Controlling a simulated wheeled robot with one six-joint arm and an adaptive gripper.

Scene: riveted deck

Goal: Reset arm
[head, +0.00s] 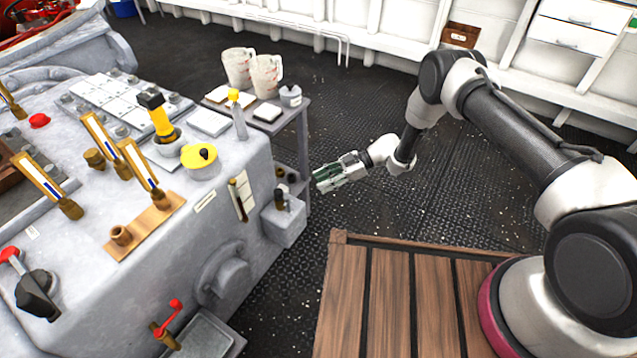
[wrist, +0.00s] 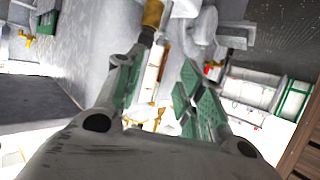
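My gripper (head: 328,179) is at the end of my arm in the head view, held in the air to the right of the grey machine (head: 262,190). Its fingers point left toward the machine's side. In the wrist view my gripper (wrist: 160,95) shows two fingers with green pads, spread apart with a gap between them. I see nothing held in the gap; the machine and its fittings show behind it.
A wooden platform (head: 390,290) lies in front. Dark deck (head: 400,215) is free around my gripper.

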